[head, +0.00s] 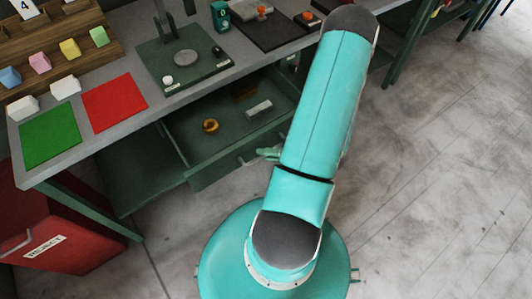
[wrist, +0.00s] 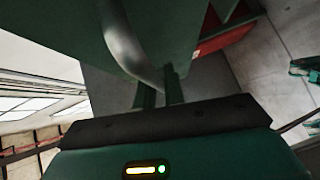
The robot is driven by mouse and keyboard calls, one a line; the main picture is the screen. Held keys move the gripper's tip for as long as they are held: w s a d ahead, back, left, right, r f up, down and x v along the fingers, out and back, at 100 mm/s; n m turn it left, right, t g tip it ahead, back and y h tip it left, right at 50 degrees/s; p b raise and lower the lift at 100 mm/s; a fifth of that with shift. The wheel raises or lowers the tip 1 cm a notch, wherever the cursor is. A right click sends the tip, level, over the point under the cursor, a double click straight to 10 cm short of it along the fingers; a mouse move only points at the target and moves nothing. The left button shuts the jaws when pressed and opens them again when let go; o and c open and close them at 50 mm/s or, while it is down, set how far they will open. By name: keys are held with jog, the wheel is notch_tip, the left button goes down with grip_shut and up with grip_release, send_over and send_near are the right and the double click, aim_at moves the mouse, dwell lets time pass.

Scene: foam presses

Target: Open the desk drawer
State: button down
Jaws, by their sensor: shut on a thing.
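The green desk drawer (head: 175,135) is pulled out from under the grey desk top, and its inside shows in the head view. My gripper (head: 268,153) is at the drawer's front, partly hidden by my teal arm. In the wrist view the curved metal drawer handle (wrist: 125,48) runs down to my gripper's fingers (wrist: 160,95), which are shut on it. The drawer's green front fills the top of that view. A brass-coloured ring (head: 210,126) and a pale grey block (head: 259,107) lie in the drawer.
The desk top (head: 150,105) carries a green mat (head: 50,134), a red mat (head: 114,102), a dark press plate (head: 200,72) and a wooden rack with coloured foam blocks. A red reject bin (head: 75,238) stands at lower left. The floor at right is clear.

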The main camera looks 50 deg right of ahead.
jog(key=c, duration=1.5)
grip_release()
jog(key=shift+s, duration=0.1)
jog(key=v, duration=1.3)
jog(key=shift+s+d+r, duration=0.15)
jog(key=shift+s+d, duration=0.05)
jog(key=shift+s, duration=0.05)
